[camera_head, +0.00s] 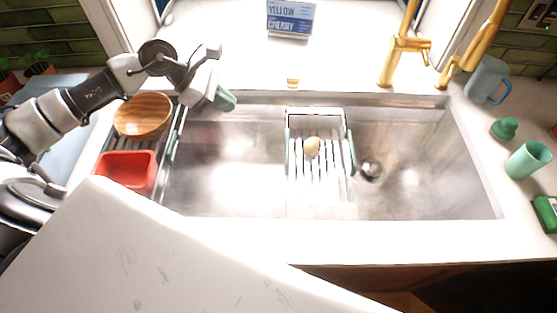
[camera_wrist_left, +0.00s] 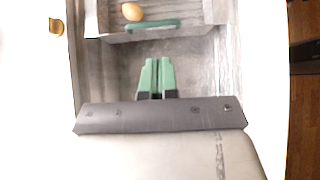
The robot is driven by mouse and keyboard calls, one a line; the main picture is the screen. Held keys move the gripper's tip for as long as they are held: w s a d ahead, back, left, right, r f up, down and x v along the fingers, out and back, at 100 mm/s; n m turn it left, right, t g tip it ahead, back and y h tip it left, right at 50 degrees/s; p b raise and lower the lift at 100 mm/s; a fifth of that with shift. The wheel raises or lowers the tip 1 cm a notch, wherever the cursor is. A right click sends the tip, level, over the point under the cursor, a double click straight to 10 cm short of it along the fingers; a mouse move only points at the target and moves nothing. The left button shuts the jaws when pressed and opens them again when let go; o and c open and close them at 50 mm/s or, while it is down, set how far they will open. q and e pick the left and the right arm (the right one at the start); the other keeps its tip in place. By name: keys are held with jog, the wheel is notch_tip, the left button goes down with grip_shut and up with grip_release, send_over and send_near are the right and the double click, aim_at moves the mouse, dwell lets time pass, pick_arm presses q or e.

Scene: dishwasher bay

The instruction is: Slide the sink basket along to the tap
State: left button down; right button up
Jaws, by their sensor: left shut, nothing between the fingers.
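The sink basket (camera_head: 318,180), pale and slatted with green grips on its sides, sits across the middle of the steel sink. A tan egg-shaped item (camera_head: 312,147) lies in it. The gold tap (camera_head: 398,60) stands behind the sink, to the right of the basket. My left gripper (camera_head: 226,100) is over the back left of the sink, apart from the basket. In the left wrist view its green fingers (camera_wrist_left: 157,75) are together and empty. The basket's near wall (camera_wrist_left: 190,32) and green grip (camera_wrist_left: 152,25) show beyond them. My right gripper is out of view.
A wooden bowl (camera_head: 143,115) and a red tub (camera_head: 126,172) are at the sink's left end. A blue mug (camera_head: 487,80), a green cup (camera_head: 528,160) and a second gold fixture (camera_head: 472,50) are at the right. The sink floor (camera_head: 425,165) right of the basket is clear except for a drain.

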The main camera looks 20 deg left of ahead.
pick_arm(q)
notch_tip(320, 180, down, 14)
jog(key=b, duration=1.3)
jog(key=w+d+r+p+x, duration=0.1)
jog(key=p+x, duration=0.3)
jog(key=x, duration=0.9)
jog(key=shift+d+r, duration=0.45)
jog(key=w+d+b, duration=0.4)
jog(key=d, duration=0.6)
jog(key=w+d+b, duration=0.4)
jog(key=d, duration=0.7)
jog(key=shift+w, duration=0.35)
jog(key=shift+a+f, duration=0.1)
